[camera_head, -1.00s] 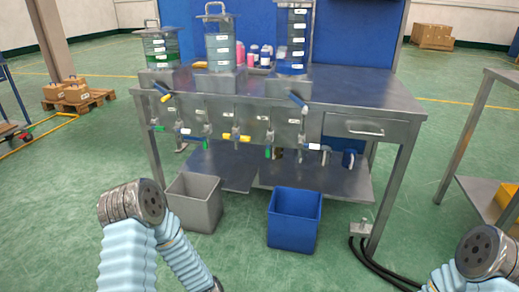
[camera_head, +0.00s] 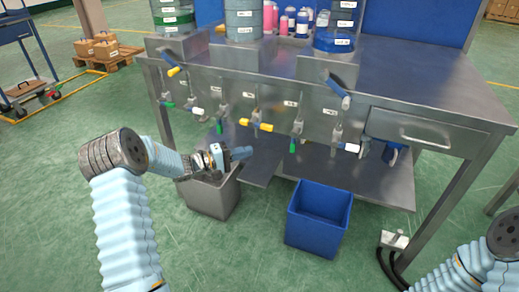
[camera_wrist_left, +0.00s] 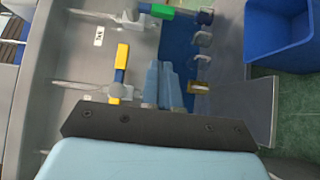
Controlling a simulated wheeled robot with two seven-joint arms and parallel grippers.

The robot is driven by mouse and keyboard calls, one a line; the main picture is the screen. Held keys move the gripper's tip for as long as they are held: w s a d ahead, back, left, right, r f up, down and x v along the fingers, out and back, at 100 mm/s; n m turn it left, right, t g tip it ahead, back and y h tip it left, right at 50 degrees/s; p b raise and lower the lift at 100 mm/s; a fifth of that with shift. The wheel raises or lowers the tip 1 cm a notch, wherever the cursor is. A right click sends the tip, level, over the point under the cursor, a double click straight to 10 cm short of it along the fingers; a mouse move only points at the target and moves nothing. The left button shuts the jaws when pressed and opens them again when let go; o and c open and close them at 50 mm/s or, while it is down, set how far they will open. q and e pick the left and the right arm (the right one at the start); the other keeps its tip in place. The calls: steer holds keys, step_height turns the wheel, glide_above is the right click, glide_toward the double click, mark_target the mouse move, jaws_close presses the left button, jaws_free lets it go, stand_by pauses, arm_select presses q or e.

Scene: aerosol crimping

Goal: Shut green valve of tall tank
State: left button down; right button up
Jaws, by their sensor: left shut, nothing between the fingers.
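The tall tank (camera_head: 328,38), with blue liquid at its base, stands at the right on the bench, its top cut off. Below it on the front panel, a green valve handle (camera_head: 293,146) hangs straight down. A green handle (camera_wrist_left: 160,10) also shows at the top of the left wrist view, above the fingertips. My left gripper (camera_head: 241,153) is shut and empty, in front of the panel, left of and slightly below the rightmost green handle. Its light blue fingers (camera_wrist_left: 159,78) lie side by side in the wrist view, apart from the green handle. My right gripper is out of view.
A yellow handle (camera_head: 257,126) lies level left of the green one; a white handle (camera_head: 350,147) is to its right. Other green handles (camera_head: 219,127) hang further left. A grey bin (camera_head: 212,198) is below my left gripper; a blue bin (camera_head: 317,220) stands to its right.

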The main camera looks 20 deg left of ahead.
arm_select(q)
steer(key=w+d+p, duration=0.2)
steer(key=w+d, duration=0.3)
steer(key=d, duration=0.5)
steer(key=shift+w+d, duration=0.25)
steer(key=shift+w, duration=0.05)
